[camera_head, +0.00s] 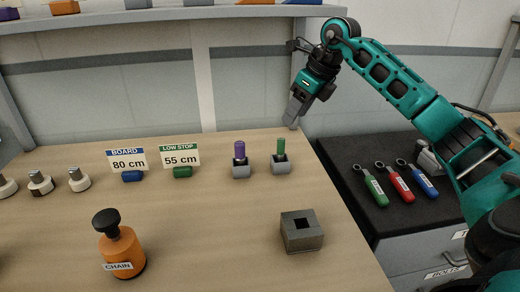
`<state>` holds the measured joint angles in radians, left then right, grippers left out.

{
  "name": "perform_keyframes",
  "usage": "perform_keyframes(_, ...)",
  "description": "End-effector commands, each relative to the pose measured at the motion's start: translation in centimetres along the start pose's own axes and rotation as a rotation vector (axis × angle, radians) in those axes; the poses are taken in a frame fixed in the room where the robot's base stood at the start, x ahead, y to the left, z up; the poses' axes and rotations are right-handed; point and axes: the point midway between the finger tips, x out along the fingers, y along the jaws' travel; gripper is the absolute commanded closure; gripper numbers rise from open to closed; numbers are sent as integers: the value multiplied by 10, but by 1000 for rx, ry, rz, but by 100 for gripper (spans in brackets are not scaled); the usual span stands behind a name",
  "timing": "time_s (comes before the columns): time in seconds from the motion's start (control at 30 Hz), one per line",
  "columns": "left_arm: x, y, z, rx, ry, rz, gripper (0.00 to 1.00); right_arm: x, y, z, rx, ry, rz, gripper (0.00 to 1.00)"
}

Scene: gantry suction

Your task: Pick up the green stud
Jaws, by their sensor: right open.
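The green stud (281,149) stands upright in a small grey holder (281,167) near the right part of the wooden table. A purple stud (239,151) stands in a similar holder just left of it. My right gripper (292,119) is above and slightly right of the green stud, pointing down and apart from it. Its fingers overlap in this view, it is open, and nothing shows between them. My left gripper is not in view.
A grey block with a square hole (301,231) and an orange chain weight (121,245) stand nearer on the table (210,230). Signs reading 80 cm (127,161) and 55 cm (180,156) stand left. A dark cabinet top (345,160) holds coloured tagged tools (398,185).

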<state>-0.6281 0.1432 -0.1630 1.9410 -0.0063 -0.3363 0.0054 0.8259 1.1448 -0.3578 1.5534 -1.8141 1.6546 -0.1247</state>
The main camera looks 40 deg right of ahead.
Motion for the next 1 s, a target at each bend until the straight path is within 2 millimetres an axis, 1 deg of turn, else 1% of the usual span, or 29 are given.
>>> perform_keyframes(0.07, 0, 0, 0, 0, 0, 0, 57, -6, -8, -3, 6, 13, -27, 48)
perform_keyframes(0.17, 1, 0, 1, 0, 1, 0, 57, 0, -10, -5, 9, 22, -37, 48)
perform_keyframes(0.43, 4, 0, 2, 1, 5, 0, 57, 49, -11, -6, 9, 21, -34, 48)
perform_keyframes(0.53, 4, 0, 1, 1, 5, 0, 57, 61, -12, -6, 8, 20, -34, 48)
perform_keyframes(0.67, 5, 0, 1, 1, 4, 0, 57, 70, -12, -6, 8, 18, -35, 48)
perform_keyframes(0.77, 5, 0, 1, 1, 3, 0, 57, 80, -12, -7, 9, 20, -33, 48)
perform_keyframes(0.9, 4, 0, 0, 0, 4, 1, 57, 102, -13, -9, 9, 20, -31, 48)
perform_keyframes(1.0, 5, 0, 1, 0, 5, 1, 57, 114, -14, -8, 9, 17, -33, 48)
